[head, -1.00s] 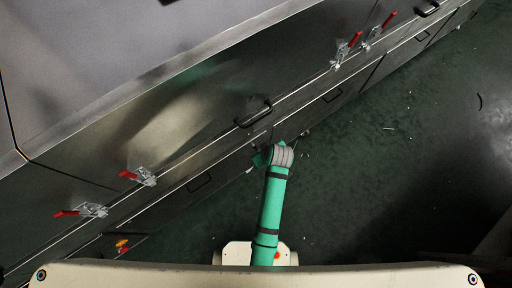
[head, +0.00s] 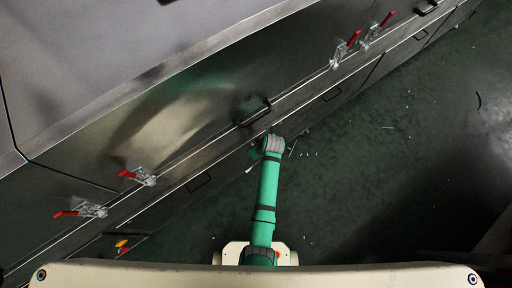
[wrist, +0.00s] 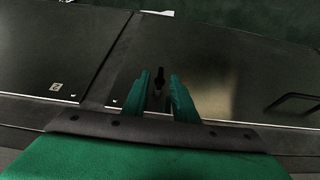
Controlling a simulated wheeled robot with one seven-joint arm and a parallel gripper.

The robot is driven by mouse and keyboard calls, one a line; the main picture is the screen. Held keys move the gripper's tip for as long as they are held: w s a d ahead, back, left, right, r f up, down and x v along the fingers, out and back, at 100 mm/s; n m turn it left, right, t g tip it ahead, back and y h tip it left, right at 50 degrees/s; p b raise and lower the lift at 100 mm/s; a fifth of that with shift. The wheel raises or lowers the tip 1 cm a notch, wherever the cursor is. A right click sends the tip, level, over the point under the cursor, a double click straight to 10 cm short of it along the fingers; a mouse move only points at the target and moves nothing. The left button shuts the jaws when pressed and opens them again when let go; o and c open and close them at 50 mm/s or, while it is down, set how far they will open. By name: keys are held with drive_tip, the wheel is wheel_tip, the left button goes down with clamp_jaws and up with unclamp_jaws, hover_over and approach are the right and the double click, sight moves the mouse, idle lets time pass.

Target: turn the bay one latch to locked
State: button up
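In the wrist view my gripper (wrist: 158,85) has its two green fingers spread apart. A small dark upright piece, perhaps the latch (wrist: 158,76), shows between the fingertips against a dark metal panel. I cannot tell whether the fingers touch it, nor which bay it belongs to or which way it is turned. In the head view my green arm reaches up to the dryer's side, and my gripper is hidden there beyond the arm's grey joint.
The long metal dryer wall (head: 110,150) runs diagonally, with several red-handled clamps (head: 142,177) and a black bar handle (head: 254,112). That handle or a similar one shows at right in the wrist view (wrist: 295,100). The green floor (head: 370,180) at right is mostly clear.

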drive_tip(key=shift+w+a+f, duration=0.1)
drive_tip(key=shift+f, duration=0.25)
drive_tip(key=shift+c, duration=0.6)
clamp_jaws()
drive_tip(key=shift+w, duration=0.1)
drive_tip(key=shift+w+r, duration=0.1)
drive_tip(key=shift+w+d+f+m+g+y, duration=0.1)
drive_tip(key=shift+w+d+m+g+y, duration=0.2)
drive_tip(key=shift+g+y, duration=0.7)
drive_tip(key=shift+w+d+f+m+g+y, duration=0.15)
drive_tip(key=shift+m+g+y, duration=0.25)
drive_tip(key=shift+y, duration=1.05)
drive_tip(key=shift+w+d+f+m+g+y, duration=0.1)
drive_tip(key=shift+d+m+g+y, duration=0.2)
drive_tip(key=shift+g+y, duration=0.75)
drive_tip(key=shift+f+y, duration=0.1)
drive_tip(key=shift+y, duration=0.6)
